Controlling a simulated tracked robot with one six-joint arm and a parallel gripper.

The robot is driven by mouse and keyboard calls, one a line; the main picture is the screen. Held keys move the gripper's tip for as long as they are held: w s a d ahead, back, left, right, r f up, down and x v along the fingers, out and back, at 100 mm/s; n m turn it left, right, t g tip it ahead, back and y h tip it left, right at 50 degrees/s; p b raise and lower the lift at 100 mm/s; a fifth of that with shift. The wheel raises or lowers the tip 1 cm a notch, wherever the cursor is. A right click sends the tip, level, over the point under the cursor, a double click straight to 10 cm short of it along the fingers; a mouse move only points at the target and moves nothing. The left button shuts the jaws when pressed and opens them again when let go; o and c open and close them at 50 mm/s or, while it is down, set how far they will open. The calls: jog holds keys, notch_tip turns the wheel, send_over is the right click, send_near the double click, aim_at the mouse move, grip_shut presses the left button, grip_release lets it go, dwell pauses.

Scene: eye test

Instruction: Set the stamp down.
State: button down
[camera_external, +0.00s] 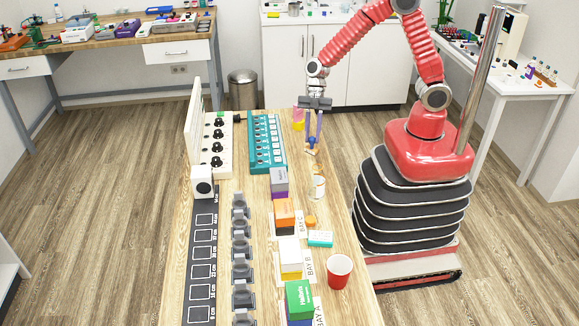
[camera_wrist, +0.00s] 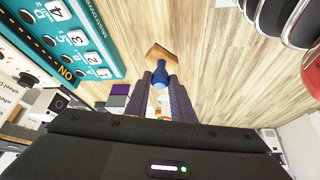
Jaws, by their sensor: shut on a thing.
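The stamp has a blue handle (camera_external: 312,141) and a wooden base (camera_external: 311,152). My gripper (camera_external: 317,130) is shut on the blue handle and points down near the right edge of the wooden table (camera_external: 263,210), right of the teal panel (camera_external: 266,140). The stamp also shows between the fingers in the wrist view, with its blue handle (camera_wrist: 160,78) and tan base (camera_wrist: 158,53) beyond the fingertips. I cannot tell whether the base touches the tabletop or is a little above it.
A white container (camera_external: 318,187), a purple and grey box (camera_external: 279,182) and a pink and yellow item (camera_external: 298,118) stand near the stamp. Closer to the camera are an orange box (camera_external: 284,212), a teal and white box (camera_external: 320,238) and a red cup (camera_external: 339,271).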

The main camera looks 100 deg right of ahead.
aim_at(312, 141)
jog(key=shift+f, duration=1.65)
jog(key=shift+f, duration=0.1)
jog(key=c, duration=1.5)
grip_release()
jog(key=shift+c, duration=0.2)
jog(key=v, duration=1.2)
jog(key=shift+r, duration=0.2)
